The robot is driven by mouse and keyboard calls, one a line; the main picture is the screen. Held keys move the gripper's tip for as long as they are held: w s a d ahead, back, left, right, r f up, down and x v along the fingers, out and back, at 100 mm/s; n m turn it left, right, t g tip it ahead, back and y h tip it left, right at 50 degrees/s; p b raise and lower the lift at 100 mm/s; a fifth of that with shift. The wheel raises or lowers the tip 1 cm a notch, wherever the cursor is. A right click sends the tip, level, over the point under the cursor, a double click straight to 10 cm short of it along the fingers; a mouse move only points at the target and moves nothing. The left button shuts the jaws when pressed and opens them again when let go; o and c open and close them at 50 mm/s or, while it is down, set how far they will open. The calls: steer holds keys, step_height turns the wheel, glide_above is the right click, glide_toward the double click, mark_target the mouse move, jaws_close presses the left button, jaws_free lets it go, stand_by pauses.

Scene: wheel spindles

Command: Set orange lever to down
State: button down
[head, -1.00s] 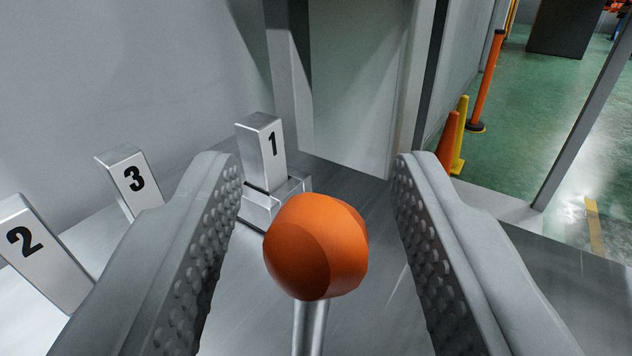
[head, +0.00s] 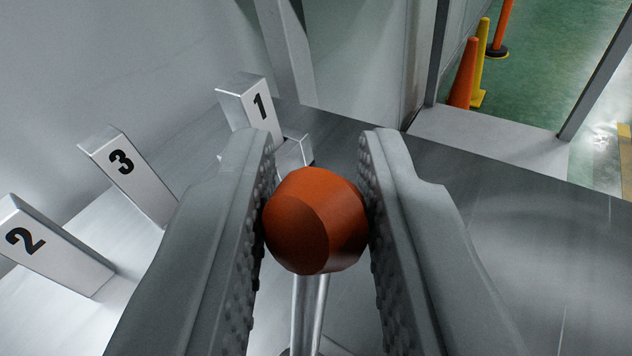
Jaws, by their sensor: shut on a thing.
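The orange lever has a faceted orange knob (head: 315,220) on top of a thin metal rod (head: 309,305). The rod runs down from the knob toward the metal surface, and its lower end is at the bottom edge of the head view. My gripper (head: 316,205) is shut on the knob, with one grey studded finger against its left side and the other against its right side. The fingers hide part of the surface on both sides.
Metal blocks marked 1 (head: 255,105), 3 (head: 130,172) and 2 (head: 48,248) stand on the metal table (head: 540,240) at left and behind the knob. Orange (head: 465,75) and yellow (head: 484,60) cones stand on the green floor at the back right. The table's right side is clear.

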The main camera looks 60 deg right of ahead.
steer(key=d+f+m+y, duration=0.1)
steer(key=y, duration=0.1)
steer(key=d+f+m+y, duration=0.1)
steer(key=s+d+y, duration=0.1)
steer(key=y, duration=0.1)
steer(key=shift+d+f+m+y, duration=0.3)
steer(key=shift+d+f+m, duration=0.1)
steer(key=shift+s+d+f+m+y, duration=0.1)
steer(key=shift+d+f+m+y, duration=0.15)
steer(key=shift+f+y, duration=0.3)
steer(key=shift+s+d+f+m+y, duration=0.1)
steer(key=shift+d+f+m+y, duration=0.15)
steer(key=shift+f+y, duration=0.3)
steer(key=shift+d+f+m+t+y, duration=0.15)
steer(key=shift+f+m+t+y, duration=0.15)
steer(key=shift+f+y, duration=0.6)
steer(key=shift+y, duration=0.3)
steer(key=c, duration=1.3)
jaws_free()
steer(key=shift+o, duration=0.2)
steer(key=shift+r, duration=0.1)
steer(key=v, duration=1.7)
steer(key=shift+s, duration=0.15)
